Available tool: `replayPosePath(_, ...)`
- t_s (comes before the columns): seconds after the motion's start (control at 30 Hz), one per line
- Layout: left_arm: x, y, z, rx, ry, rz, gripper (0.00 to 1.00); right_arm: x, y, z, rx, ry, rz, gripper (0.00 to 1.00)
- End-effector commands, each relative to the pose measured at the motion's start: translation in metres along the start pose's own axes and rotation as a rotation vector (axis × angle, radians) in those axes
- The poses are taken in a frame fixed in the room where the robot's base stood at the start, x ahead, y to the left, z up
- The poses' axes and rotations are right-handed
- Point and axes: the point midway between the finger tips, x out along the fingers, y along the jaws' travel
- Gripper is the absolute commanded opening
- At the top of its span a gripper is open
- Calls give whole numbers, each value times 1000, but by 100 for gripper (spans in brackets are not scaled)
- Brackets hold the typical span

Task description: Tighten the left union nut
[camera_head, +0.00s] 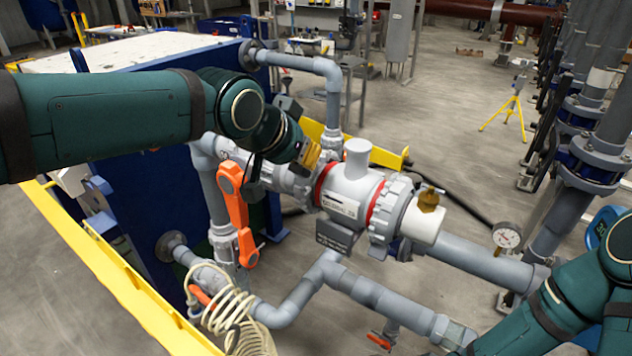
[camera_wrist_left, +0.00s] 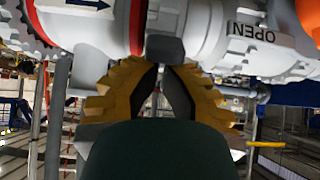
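The left union nut (camera_head: 297,181) is a grey lobed ring beside a red ring on the left end of the white filter housing (camera_head: 347,190). In the left wrist view the nut (camera_wrist_left: 166,20) is at top centre, with a dark grey lug (camera_wrist_left: 165,48) pointing down at my fingers. My left gripper (camera_head: 308,154) reaches over from behind the nut, partly hidden by my arm. In the wrist view its yellow fingers (camera_wrist_left: 166,72) stand apart with a gap between them, tips close to the lug; contact cannot be told. My right gripper is out of view.
An orange valve handle (camera_head: 235,210) hangs just left of the nut. The right union nut (camera_head: 388,214), a brass fitting (camera_head: 429,200) and a pressure gauge (camera_head: 507,237) are to the right. Grey pipes (camera_head: 375,295) run below. A coiled hose (camera_head: 235,318) hangs at the bottom.

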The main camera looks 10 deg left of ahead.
Motion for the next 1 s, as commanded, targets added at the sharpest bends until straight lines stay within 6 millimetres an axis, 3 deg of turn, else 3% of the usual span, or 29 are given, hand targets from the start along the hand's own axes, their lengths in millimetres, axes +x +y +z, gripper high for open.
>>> replayPosePath(0.23,0,2,20,-1,-8,0,0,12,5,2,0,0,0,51)
replayPosePath(1.0,1,5,48,-1,-9,1,0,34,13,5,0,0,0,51)
